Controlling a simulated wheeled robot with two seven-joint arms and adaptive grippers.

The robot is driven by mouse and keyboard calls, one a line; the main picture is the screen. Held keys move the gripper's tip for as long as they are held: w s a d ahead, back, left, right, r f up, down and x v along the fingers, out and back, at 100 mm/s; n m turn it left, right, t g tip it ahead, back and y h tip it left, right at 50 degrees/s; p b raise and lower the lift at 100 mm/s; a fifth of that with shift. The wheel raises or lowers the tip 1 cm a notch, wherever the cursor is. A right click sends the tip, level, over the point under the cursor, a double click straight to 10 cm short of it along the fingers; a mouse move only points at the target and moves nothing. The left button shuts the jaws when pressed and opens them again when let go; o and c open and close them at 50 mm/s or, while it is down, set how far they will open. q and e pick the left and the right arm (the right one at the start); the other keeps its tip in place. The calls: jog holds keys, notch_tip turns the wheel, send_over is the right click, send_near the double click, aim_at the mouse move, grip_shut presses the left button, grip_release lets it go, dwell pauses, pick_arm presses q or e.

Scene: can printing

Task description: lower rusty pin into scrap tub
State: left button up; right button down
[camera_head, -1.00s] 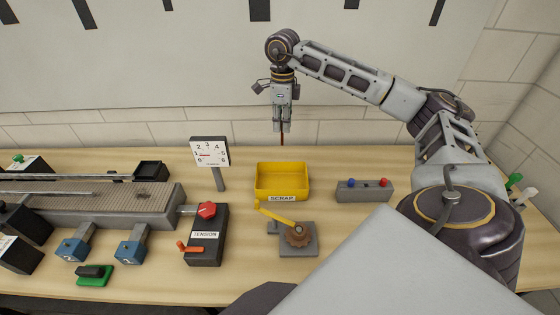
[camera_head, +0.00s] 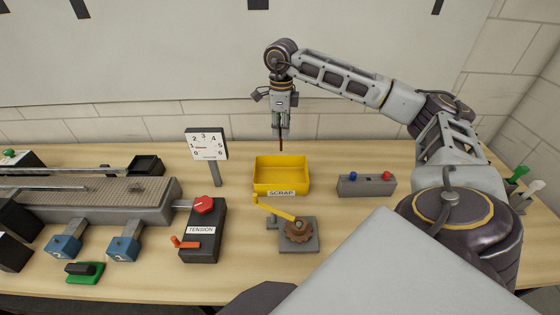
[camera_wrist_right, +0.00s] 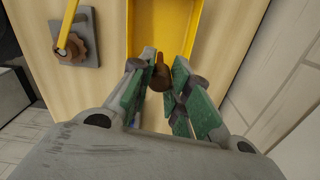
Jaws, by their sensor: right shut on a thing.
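A thin rusty pin (camera_head: 281,145) hangs upright from my right gripper (camera_head: 281,131), which is shut on its upper part. The yellow scrap tub (camera_head: 281,188), labelled SCRAP, stands on the table below. The pin's lower tip is close to the tub's back rim in the head view; I cannot tell its exact height. In the right wrist view, the green-padded fingers hold the brown pin (camera_wrist_right: 160,75) with the yellow tub (camera_wrist_right: 178,28) beyond it. My left gripper is not in view.
A grey base with a yellow lever and rusty gear (camera_head: 299,230) stands in front of the tub. A dial (camera_head: 206,145) and the TENSION box (camera_head: 203,232) are at left. A grey button box (camera_head: 366,186) is at right.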

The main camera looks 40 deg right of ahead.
aim_at(281, 145)
jog(key=shift+f+b, duration=1.1)
jog(key=shift+f, duration=0.95)
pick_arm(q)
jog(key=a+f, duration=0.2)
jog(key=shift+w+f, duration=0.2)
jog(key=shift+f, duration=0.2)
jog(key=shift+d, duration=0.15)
pick_arm(e)
jog(key=shift+f, duration=0.1)
jog(key=shift+f+b, duration=0.35)
jog(key=shift+b, duration=0.05)
jog(key=shift+f+b, duration=0.4)
jog(key=shift+f, duration=0.25)
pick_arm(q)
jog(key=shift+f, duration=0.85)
pick_arm(e)
jog(key=shift+f, duration=0.2)
